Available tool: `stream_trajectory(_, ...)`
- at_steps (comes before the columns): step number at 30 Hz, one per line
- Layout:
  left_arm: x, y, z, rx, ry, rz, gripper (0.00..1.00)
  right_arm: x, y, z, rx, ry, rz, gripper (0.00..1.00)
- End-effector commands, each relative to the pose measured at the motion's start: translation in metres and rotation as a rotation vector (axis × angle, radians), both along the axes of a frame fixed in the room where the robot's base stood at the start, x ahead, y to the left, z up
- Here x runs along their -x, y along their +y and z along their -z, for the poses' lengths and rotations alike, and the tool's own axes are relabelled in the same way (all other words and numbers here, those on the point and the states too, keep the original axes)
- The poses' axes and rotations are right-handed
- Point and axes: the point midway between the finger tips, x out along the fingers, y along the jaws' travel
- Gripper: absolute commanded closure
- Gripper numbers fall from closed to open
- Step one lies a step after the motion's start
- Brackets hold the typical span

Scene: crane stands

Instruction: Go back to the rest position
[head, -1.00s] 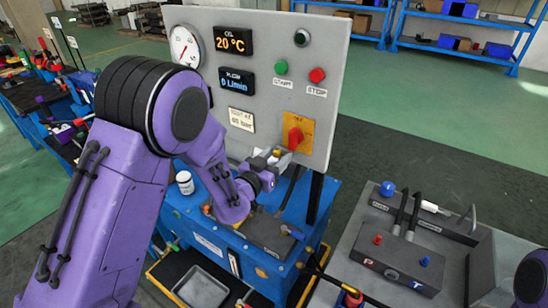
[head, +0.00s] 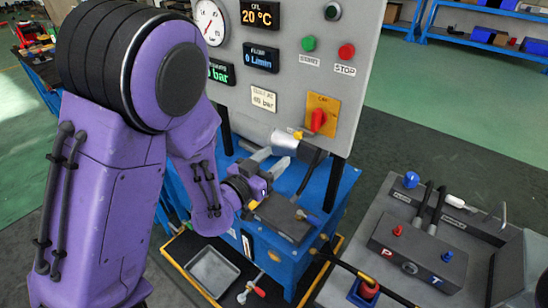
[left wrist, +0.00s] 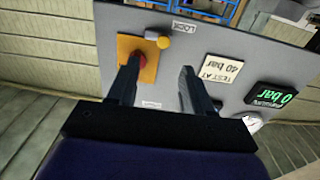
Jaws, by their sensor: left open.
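My left gripper (head: 271,161) is open and empty in front of the control panel (head: 290,85), below and left of the red rotary switch (head: 318,120) on its orange plate (head: 325,103). The fingers are apart from the switch in the head view. In the left wrist view the open fingers (left wrist: 160,70) point at the panel (left wrist: 195,45). One finger overlaps the orange plate (left wrist: 150,70) and partly hides the red knob; a yellow ball (left wrist: 163,42) shows beside it. My right gripper is not in view.
The blue stand (head: 262,262) is under my left gripper. A grey bench (head: 345,270) with a dark block (head: 400,262) and hoses stands to the right. A grey tray (head: 212,270) lies low in front. Green floor is open behind.

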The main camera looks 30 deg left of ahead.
Motion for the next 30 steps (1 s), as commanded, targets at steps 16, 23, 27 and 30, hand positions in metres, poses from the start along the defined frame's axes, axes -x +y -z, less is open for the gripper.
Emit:
stream_trajectory(16, 0.031, 0.036, 0.132, 0.191, 0.436, -0.327, 0.5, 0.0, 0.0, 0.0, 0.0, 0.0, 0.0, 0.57)
stream_trajectory(23, 0.156, 0.045, 0.28, 0.256, 0.902, -0.609, 0.5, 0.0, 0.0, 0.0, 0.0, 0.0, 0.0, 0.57)
stream_trajectory(27, 0.235, 0.042, 0.327, 0.231, 1.099, -0.694, 0.5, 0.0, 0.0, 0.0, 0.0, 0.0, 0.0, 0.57)
stream_trajectory(30, 0.266, 0.041, 0.341, 0.215, 1.171, -0.705, 0.5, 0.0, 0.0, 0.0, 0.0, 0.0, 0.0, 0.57)
